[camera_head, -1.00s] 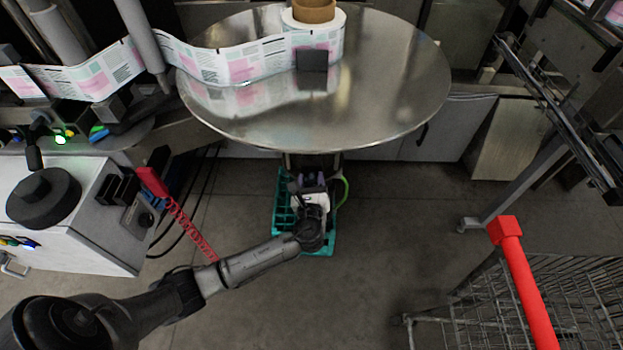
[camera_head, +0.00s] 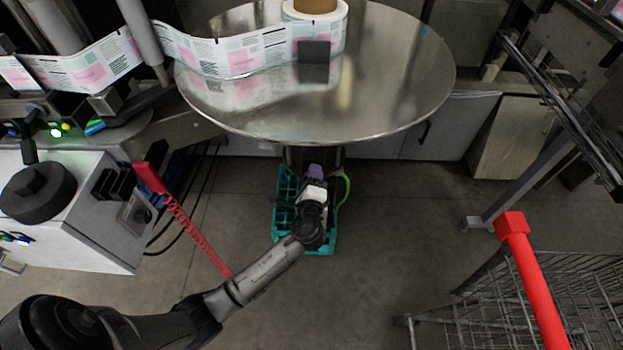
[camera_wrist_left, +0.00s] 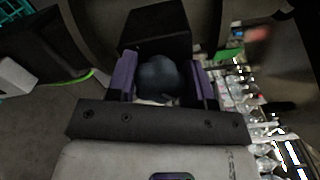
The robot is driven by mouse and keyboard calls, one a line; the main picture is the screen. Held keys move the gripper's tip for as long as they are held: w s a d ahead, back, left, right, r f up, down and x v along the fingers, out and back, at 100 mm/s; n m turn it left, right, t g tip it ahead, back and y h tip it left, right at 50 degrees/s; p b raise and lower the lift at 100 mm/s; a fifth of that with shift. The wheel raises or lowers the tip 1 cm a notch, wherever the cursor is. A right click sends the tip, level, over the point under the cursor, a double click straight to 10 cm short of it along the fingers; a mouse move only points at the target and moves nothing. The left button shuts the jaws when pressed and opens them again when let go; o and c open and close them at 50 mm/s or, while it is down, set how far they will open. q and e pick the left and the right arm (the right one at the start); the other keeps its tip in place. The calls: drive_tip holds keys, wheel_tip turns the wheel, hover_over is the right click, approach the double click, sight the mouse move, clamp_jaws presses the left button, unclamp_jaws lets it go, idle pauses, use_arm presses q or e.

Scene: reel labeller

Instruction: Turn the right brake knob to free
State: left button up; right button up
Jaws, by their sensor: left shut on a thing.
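My left gripper (camera_head: 315,171) reaches under the front edge of the round steel table (camera_head: 385,95). In the left wrist view its two purple fingers (camera_wrist_left: 162,78) are closed on a dark rounded knob (camera_wrist_left: 158,74), one finger on each side. The knob sits in front of a black block (camera_wrist_left: 158,30). In the head view the knob is hidden by the gripper and table, and its setting cannot be read. My right gripper is in neither view.
A teal crate (camera_head: 284,222) stands on the floor below my left gripper. A label reel (camera_head: 328,32) sits on the table, its web running left. A white machine cabinet (camera_head: 95,235) is at left, a red-handled wire cart (camera_head: 500,300) at right.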

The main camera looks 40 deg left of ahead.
use_arm(q)
drive_tip(key=n+b, duration=0.1)
drive_tip(key=n, duration=0.1)
drive_tip(key=n+b, duration=0.1)
drive_tip(key=shift+f+n, duration=0.3)
drive_tip(key=shift+n, duration=0.1)
drive_tip(key=n+b, duration=0.2)
drive_tip(key=n, duration=0.1)
drive_tip(key=shift+n+b, duration=0.85)
drive_tip(key=shift+n, duration=1.15)
drive_tip(key=o, duration=0.9)
drive_tip(key=shift+r, duration=0.1)
